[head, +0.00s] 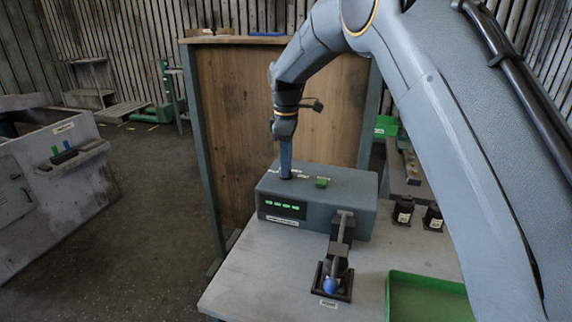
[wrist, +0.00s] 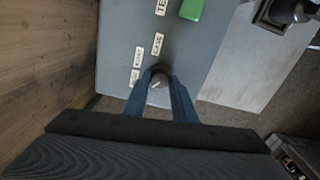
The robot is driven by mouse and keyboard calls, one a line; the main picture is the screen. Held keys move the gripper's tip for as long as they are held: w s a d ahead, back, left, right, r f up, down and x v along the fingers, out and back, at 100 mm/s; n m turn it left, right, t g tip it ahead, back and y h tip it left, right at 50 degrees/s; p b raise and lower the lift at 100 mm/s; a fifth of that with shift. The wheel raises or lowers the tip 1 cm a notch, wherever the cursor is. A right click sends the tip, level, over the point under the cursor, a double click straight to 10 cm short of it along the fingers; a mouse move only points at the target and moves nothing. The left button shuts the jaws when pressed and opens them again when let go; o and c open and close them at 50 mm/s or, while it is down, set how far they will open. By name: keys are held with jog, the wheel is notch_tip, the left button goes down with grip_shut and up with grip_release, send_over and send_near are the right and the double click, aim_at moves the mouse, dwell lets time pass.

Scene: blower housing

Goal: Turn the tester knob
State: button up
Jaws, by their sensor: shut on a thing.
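The tester (head: 330,200) is a grey box on the table with a lit green display (head: 282,208) on its front and a green button (head: 321,183) on top. The button also shows in the wrist view (wrist: 192,9). My gripper (head: 286,172) points straight down at the left part of the tester's top. In the wrist view my gripper (wrist: 161,90) has its two blue fingers on either side of the dark round knob (wrist: 159,80), shut on it. A light mark shows on the knob. Small printed labels (wrist: 157,44) lie beside it. The fingers hide the knob in the head view.
A lever fixture with a blue ball (head: 330,286) stands in front of the tester. A green tray (head: 428,298) lies at the front right. Two small black parts (head: 403,210) stand right of the tester. A wooden panel (head: 280,120) rises behind it.

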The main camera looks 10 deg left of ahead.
jog(key=m, duration=0.5)
jog(key=shift+m, duration=0.3)
jog(key=m, duration=1.2)
jog(key=shift+r+m, duration=0.1)
jog(key=shift+m, duration=0.2)
jog(key=m, duration=0.5)
jog(key=shift+w+m+p, duration=0.1)
jog(key=shift+m+p, duration=0.2)
jog(key=o, duration=1)
jog(key=shift+o, duration=0.2)
